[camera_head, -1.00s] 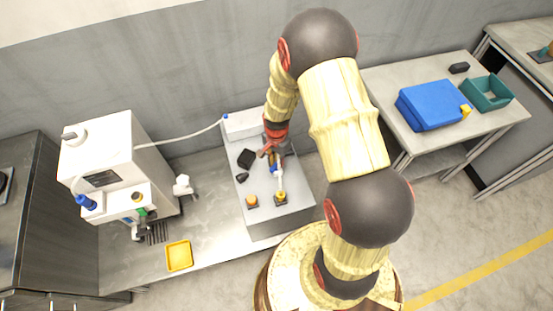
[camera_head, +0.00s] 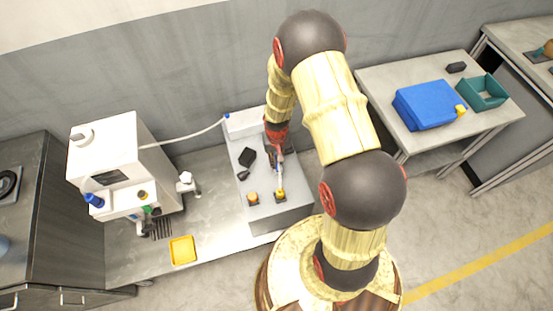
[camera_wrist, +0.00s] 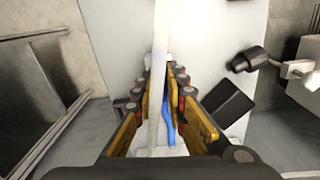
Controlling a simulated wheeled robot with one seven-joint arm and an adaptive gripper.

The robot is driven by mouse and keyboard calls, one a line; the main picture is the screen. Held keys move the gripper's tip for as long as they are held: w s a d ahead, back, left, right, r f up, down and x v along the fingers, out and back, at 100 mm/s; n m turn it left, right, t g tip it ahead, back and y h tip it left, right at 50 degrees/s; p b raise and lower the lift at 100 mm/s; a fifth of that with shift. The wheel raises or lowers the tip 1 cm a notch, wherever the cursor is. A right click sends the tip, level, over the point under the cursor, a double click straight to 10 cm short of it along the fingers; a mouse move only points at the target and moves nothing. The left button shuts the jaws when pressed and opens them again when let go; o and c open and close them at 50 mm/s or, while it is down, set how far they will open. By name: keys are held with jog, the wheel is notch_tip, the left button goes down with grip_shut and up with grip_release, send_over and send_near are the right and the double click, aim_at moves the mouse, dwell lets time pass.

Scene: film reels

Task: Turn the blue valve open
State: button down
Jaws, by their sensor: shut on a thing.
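The blue valve handle (camera_wrist: 168,122) shows in the wrist view as a narrow blue lever beside a pale pipe (camera_wrist: 158,60). My gripper (camera_wrist: 160,95) has its yellow-sided fingers on either side of the lever and pipe and is shut on the valve. The fingers partly hide the valve, so the exact contact and the lever's full angle cannot be told. In the head view my gripper (camera_head: 276,157) points down over the grey box (camera_head: 262,228), at the upper end of the pipe (camera_head: 279,178). The valve is mostly hidden there.
A white machine (camera_head: 108,150) with a hose stands left. A yellow tray (camera_head: 183,250) lies in front. A blue case (camera_head: 428,105) is on the right table.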

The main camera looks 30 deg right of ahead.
jog(key=shift+w+n, duration=0.1)
jog(key=shift+n, duration=0.6)
jog(key=c, duration=1.8)
grip_release()
notch_tip(320, 180, up, 12)
